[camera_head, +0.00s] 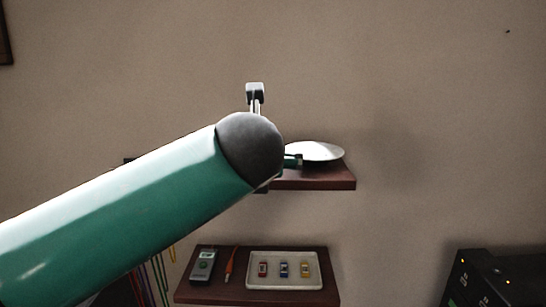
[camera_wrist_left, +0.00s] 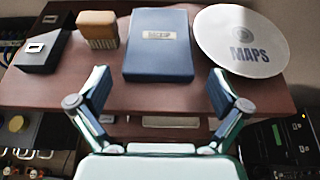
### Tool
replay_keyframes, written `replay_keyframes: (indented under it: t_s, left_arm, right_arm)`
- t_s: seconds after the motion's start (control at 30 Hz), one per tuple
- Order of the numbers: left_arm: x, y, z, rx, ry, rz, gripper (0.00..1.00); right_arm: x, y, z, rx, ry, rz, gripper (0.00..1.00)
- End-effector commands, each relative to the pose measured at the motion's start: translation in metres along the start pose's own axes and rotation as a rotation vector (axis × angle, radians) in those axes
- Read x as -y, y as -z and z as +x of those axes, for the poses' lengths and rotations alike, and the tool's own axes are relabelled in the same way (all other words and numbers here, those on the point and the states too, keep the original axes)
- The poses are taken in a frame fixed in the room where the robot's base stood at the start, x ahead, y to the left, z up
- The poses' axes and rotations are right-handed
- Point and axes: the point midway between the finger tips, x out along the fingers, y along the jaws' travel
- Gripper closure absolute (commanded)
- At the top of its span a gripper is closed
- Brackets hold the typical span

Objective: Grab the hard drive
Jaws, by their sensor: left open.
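In the left wrist view, a flat dark blue box (camera_wrist_left: 158,47) with a small label lies on a brown shelf. A small black box (camera_wrist_left: 42,50) with a pale, framed label or port sits at the shelf's left. In the head view my left arm hides most of the shelf and these boxes. My right gripper is out of view.
The brown shelf (camera_head: 318,183) also holds a tan-orange block (camera_wrist_left: 97,28) and a white disc (camera_wrist_left: 240,40) marked MAPS, close beside the blue box. A lower shelf (camera_head: 215,296) bears a white tray (camera_head: 284,284) with small colored pieces. Black equipment (camera_head: 490,280) stands at lower right.

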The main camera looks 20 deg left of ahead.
Motion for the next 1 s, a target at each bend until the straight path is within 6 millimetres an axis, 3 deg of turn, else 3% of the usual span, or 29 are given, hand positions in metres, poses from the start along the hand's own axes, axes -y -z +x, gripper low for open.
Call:
replay_keyframes:
  t_s: [0.1,0.33,0.7,1.0]
  left_arm:
    - [-0.0001,0.0,0.0095,-0.001,0.0,0.0,0.0]
    - [0.0006,0.0002,0.0103,0.0,0.002,0.0,0.0]
    - [0.0009,0.0002,0.0099,0.0,0.003,0.001,0.61]
    - [0.001,-0.0016,0.0091,0.002,0.003,0.0,0.61]
  right_arm:
    - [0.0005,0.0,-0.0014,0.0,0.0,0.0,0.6]
    - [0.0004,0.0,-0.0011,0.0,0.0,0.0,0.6]
    - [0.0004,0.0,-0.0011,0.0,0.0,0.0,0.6]
    - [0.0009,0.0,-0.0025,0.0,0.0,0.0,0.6]
